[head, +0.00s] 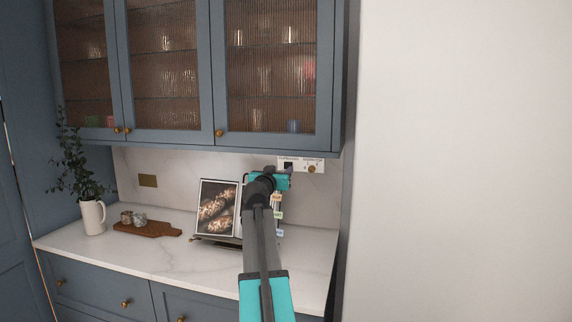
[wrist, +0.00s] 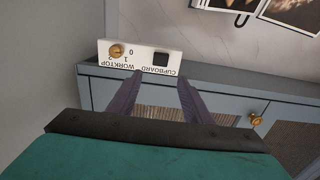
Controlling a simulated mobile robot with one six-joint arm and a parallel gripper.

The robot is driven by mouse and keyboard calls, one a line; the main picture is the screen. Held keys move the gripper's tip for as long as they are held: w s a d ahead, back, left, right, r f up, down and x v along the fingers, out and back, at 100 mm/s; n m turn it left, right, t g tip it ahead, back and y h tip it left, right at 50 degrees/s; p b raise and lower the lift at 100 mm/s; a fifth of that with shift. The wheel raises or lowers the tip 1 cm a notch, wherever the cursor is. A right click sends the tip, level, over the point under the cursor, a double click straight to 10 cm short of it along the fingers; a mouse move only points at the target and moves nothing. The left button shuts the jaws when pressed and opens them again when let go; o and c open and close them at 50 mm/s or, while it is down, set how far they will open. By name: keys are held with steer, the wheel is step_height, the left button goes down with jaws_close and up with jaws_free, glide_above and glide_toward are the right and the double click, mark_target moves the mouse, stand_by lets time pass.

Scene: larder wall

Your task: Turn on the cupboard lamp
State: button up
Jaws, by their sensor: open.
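A white switch panel (head: 300,159) is on the wall under the glass cupboard (head: 270,65). It carries a black switch (wrist: 161,58) by the word CUPBOARD and a brass knob (wrist: 117,51) by the word WORKTOP, with small numbers. The wrist view shows the panel upside down. My gripper (wrist: 159,79) is open and empty, its two fingers pointing at the panel, with the black switch beyond the gap. I cannot tell whether a finger touches the panel. In the head view my gripper (head: 286,178) partly covers the panel's lower left. No lamp itself is visible; the cupboard glass looks dim.
The marble worktop (head: 120,262) holds a book on a stand (head: 216,208), a wooden board (head: 147,229) with small pots, and a white jug (head: 93,217) with leafy stems. A plain white wall (head: 460,160) fills the right.

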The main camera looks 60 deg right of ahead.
mark_target(288, 163)
steer(key=p+x, duration=0.2)
steer(key=x, duration=0.5)
steer(key=shift+w+r, duration=0.1)
steer(key=shift+w, duration=0.05)
steer(key=shift+w+d+p, duration=0.15)
steer(key=shift+d+p, duration=0.25)
steer(key=shift+d, duration=0.3)
steer(key=c, duration=1.1)
